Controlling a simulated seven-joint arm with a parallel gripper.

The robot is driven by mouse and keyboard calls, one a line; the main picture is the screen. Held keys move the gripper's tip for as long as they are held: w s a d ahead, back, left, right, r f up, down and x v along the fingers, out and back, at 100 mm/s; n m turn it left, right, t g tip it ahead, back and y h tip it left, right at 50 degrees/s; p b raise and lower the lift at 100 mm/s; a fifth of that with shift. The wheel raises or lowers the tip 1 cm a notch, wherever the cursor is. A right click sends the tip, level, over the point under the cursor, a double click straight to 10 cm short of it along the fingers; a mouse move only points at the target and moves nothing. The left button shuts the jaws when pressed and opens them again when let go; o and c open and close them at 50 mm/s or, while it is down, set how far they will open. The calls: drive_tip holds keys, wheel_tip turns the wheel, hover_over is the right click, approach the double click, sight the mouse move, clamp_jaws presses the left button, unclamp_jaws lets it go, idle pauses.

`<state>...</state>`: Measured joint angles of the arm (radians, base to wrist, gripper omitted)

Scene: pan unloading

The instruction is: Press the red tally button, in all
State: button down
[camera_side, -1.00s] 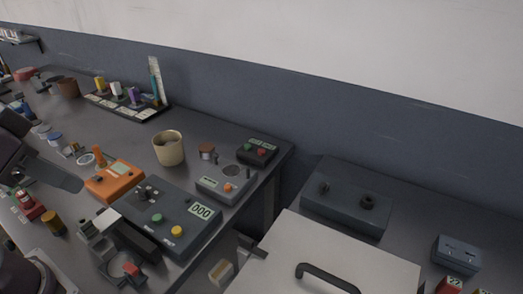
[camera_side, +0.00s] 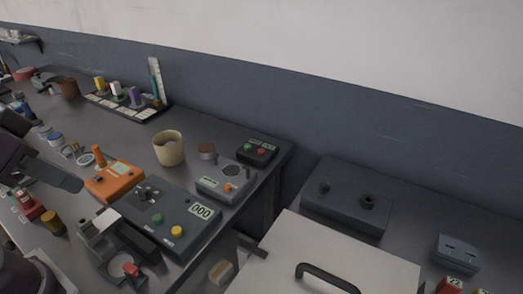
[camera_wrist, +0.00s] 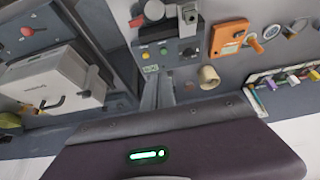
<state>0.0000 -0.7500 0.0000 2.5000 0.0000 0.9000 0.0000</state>
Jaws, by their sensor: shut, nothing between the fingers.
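A small dark box (camera_side: 257,151) with a red button (camera_side: 262,153), a green button (camera_side: 249,149) and two small display windows stands near the right back corner of the long table in the side view. The display digits are too small to read. My gripper (camera_side: 72,183) is at the left edge of the side view, shut and empty, well apart from this box.
A counter panel (camera_side: 150,205) reading 000, with green and yellow buttons, lies between my gripper and the small box. An orange device (camera_side: 115,182), a tan cup (camera_side: 168,149) and a grey device (camera_side: 222,181) stand nearby. A white lidded appliance (camera_side: 335,262) is at right.

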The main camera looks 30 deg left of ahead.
drive_tip(key=shift+w, duration=0.1)
drive_tip(key=n+t+h, duration=0.3)
drive_tip(key=n, duration=0.2)
hover_over(259, 152)
wheel_tip(259, 152, down, 9)
drive_tip(key=shift+r, duration=0.1)
drive_tip(key=shift+f, duration=4.4)
drive_tip(key=shift+f, duration=0.15)
